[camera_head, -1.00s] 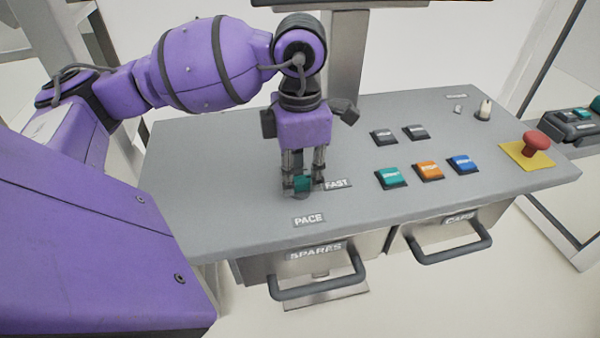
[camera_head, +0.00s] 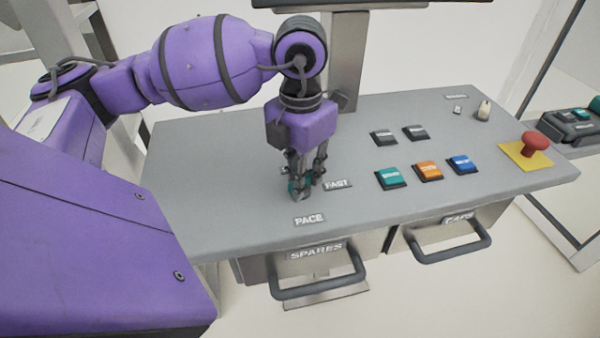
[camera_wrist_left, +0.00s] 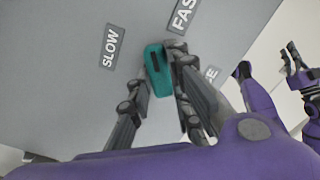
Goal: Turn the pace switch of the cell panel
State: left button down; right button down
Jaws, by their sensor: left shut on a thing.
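The pace switch is a teal knob with a dark mark at one end. In the left wrist view the knob (camera_wrist_left: 158,72) stands between the SLOW label (camera_wrist_left: 111,47) and the FAST label (camera_wrist_left: 183,15). My left gripper (camera_head: 302,195) is shut on the knob, pointing down, one finger on each side; in the head view its fingers mostly hide the knob. The PACE label (camera_head: 309,219) lies in front of it, and the FAST label (camera_head: 337,185) to its right. My right gripper (camera_wrist_left: 296,66) shows small at the right of the wrist view; its jaw opening is unclear.
The grey panel (camera_head: 220,205) also carries teal (camera_head: 391,178), orange (camera_head: 428,171) and blue (camera_head: 462,164) buttons, and a red mushroom button (camera_head: 534,146). Drawer handles (camera_head: 318,287) stick out below the front edge. The panel's left part is clear.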

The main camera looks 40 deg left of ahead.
pick_arm(q)
jog(key=n, duration=0.3)
jog(key=n+p, duration=0.1)
jog(key=n, duration=0.2)
jog(key=shift+r+n, duration=0.1)
jog(key=shift+n, duration=0.2)
jog(key=n, duration=0.2)
jog(key=shift+n+p, duration=0.35)
jog(key=shift+n, duration=0.85)
jog(key=c, duration=1.6)
grip_release()
